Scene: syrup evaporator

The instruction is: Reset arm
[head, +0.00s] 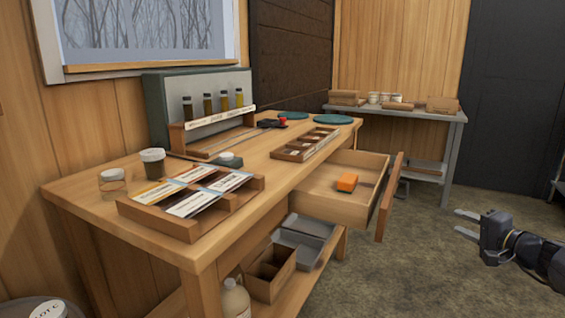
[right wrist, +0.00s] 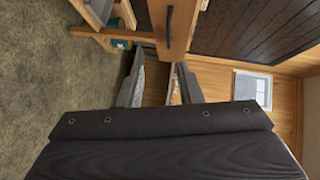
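My right gripper (head: 468,225) is at the right of the head view, over the floor and apart from the table. Its two fingers are spread with nothing between them. In the right wrist view the gripper (right wrist: 158,85) also shows its fingers apart, with the drawer front (right wrist: 175,25) beyond them. My left gripper is not in the head view.
A wooden workbench (head: 235,218) stands left of my right gripper. A grey side table (head: 440,120) is at the back. The floor (head: 400,280) around my right gripper is clear.

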